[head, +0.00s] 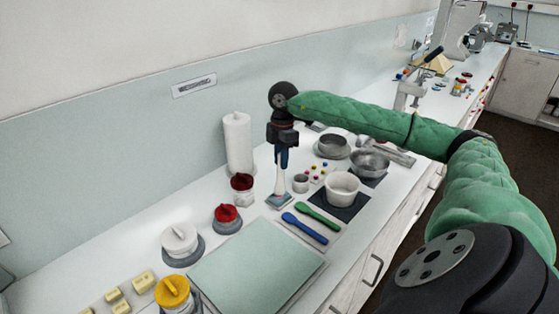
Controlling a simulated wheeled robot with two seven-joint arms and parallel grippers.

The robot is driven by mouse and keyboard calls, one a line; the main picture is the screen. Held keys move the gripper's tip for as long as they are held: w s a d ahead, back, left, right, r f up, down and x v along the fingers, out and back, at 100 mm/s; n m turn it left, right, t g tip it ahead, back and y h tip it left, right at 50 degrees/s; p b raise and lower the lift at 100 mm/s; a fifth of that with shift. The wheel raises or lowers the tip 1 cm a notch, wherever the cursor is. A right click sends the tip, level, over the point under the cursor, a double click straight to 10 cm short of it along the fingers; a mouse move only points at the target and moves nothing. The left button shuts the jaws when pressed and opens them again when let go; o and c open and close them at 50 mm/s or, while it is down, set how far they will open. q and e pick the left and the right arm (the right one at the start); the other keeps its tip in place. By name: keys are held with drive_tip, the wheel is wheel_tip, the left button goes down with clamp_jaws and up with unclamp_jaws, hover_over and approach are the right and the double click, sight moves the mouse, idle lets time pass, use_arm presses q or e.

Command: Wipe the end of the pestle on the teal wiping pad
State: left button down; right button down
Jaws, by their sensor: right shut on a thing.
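My right gripper (282,156) points down over the counter and is shut on the upper part of the pestle (280,182). The pestle is white and hangs nearly upright, widening toward its lower end. The small teal wiping pad (273,202) lies on the counter beneath it. The pestle's lower end overlaps the pad in the head view; I cannot tell whether it touches or hovers just above. My left gripper is not in view.
A white mortar-like bowl (342,187) stands on a dark mat to the right, with a small grey cup (300,183) nearer. Green (317,215) and blue (304,228) spatulas lie in front. Red-topped jars (227,213) and a paper roll (238,145) stand left.

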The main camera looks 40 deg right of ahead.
drive_tip(key=shift+d, duration=0.65)
drive_tip(key=shift+a+f, duration=0.1)
drive_tip(key=shift+a, duration=1.1)
drive_tip(key=shift+d, duration=0.15)
drive_tip(key=shift+d+b, duration=0.3)
drive_tip(key=shift+d, duration=0.75)
drive_tip(key=shift+r+p, duration=1.55)
drive_tip(key=shift+r, duration=1.55)
drive_tip(key=shift+w, duration=0.1)
